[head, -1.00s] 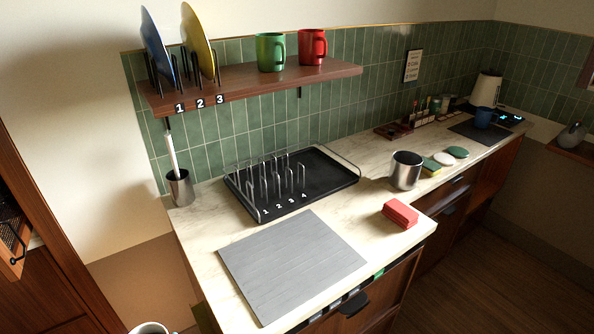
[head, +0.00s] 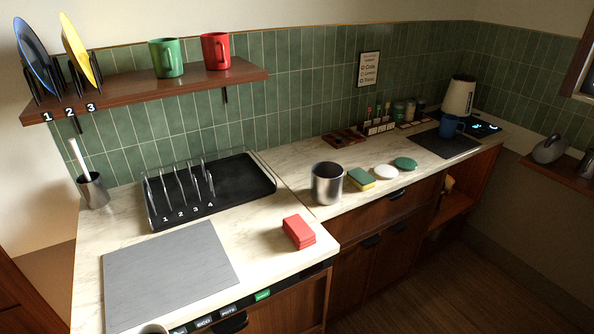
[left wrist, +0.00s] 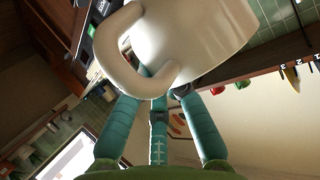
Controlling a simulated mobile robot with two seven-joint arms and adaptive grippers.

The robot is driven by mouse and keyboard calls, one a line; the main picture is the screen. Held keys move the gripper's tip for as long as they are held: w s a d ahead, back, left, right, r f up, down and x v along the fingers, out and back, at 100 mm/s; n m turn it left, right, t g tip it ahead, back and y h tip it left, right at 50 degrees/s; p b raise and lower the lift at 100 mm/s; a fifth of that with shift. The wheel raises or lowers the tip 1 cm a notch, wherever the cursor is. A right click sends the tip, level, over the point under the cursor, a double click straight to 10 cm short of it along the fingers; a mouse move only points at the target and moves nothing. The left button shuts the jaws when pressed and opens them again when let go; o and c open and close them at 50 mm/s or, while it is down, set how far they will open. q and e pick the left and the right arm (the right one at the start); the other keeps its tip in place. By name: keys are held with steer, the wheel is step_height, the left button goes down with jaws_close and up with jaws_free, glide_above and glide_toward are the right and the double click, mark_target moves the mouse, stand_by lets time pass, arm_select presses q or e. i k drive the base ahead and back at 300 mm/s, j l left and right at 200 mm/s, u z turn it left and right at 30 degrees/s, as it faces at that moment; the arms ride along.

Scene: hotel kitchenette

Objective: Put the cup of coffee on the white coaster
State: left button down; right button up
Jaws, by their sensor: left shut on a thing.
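My left gripper (left wrist: 160,88), with teal fingers, is shut on a white cup (left wrist: 200,35) in the left wrist view. The cup's handle faces the camera, and its contents are hidden there. Only a sliver of the cup's rim (head: 153,329) shows at the bottom edge of the head view, in front of the counter. The white coaster (head: 385,172) lies flat on the far counter, between a green coaster (head: 405,163) and a yellow-green sponge (head: 361,179). Nothing stands on it. My right gripper is in neither view.
A metal canister (head: 326,184) stands left of the sponge. A red block stack (head: 298,232) sits near the counter's front corner. A grey board (head: 168,275) and black dish rack (head: 245,181) fill the near counter. A blue mug (head: 452,126) stands farther back. Open floor lies right.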

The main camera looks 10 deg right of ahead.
mark_target(389, 172)
steer(key=i+l, duration=0.15)
steer(key=l, duration=0.35)
steer(key=i+l+u, duration=0.1)
steer(key=l, duration=0.45)
steer(key=i+l, duration=0.15)
steer(key=l, duration=0.35)
steer(key=i+l, duration=0.15)
steer(key=l, duration=0.4)
steer(key=i+l+u, duration=0.1)
steer(key=l, duration=0.4)
steer(key=i+l, duration=0.1)
steer(key=l, duration=0.45)
steer(key=i+l, duration=0.15)
steer(key=l, duration=0.25)
steer(key=i+l, duration=0.15)
steer(key=l, duration=0.3)
steer(key=i+l+u, duration=0.1)
steer(key=l, duration=0.3)
steer(key=i+l, duration=0.15)
steer(key=l, duration=0.25)
